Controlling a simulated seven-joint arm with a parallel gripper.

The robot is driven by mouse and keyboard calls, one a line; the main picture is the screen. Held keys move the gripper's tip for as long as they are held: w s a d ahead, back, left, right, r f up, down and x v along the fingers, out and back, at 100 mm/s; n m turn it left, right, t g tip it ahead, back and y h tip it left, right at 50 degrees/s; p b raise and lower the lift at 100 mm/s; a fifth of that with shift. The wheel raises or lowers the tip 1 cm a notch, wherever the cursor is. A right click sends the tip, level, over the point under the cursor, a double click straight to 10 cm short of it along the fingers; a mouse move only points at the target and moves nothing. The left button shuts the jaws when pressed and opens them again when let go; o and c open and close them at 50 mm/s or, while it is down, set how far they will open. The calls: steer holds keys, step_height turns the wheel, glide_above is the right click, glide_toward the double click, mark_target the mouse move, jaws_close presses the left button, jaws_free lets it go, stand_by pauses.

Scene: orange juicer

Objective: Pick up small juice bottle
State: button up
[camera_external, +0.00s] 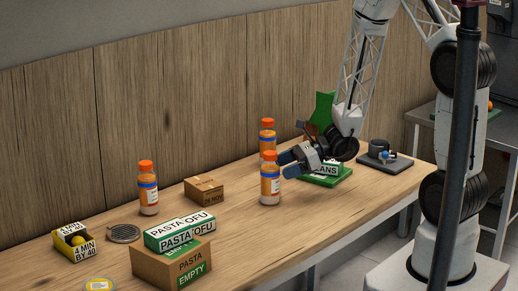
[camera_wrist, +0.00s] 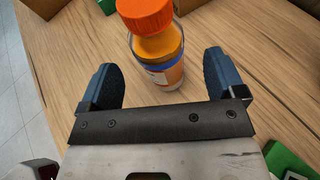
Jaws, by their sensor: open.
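Small juice bottles with orange caps stand upright on the wooden table. The nearest to my gripper is a bottle (camera_external: 270,182) right at its fingertips in the external view. In the wrist view this bottle (camera_wrist: 158,45) stands just ahead of and between the two fingers, its lower part nearest them. My gripper (camera_wrist: 160,85) is open, with blue-grey fingers on either side and nothing held; it also shows in the external view (camera_external: 284,166). A second bottle (camera_external: 267,138) stands behind the first. A third bottle (camera_external: 148,188) stands farther left.
A small brown box (camera_external: 204,190) is left of the near bottle. A pasta box (camera_external: 172,262) with a green-white package (camera_external: 180,231) on top is at the front. A green box (camera_external: 327,173) lies under my gripper's right side.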

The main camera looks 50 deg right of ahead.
mark_target(271, 161)
steer(key=shift+a, duration=0.15)
steer(key=shift+x, duration=2.45)
steer(key=shift+f, duration=0.1)
steer(key=c, duration=1.2)
steer(key=shift+r, duration=0.25)
steer(key=shift+r, duration=0.8)
steer(key=shift+s+r, duration=0.2)
steer(key=shift+r, duration=0.65)
steer(key=s+d+r, duration=0.1)
steer(key=s+d, duration=0.2)
steer(key=s, duration=1.2)
steer(key=shift+s, duration=0.2)
steer(key=shift+r, duration=0.1)
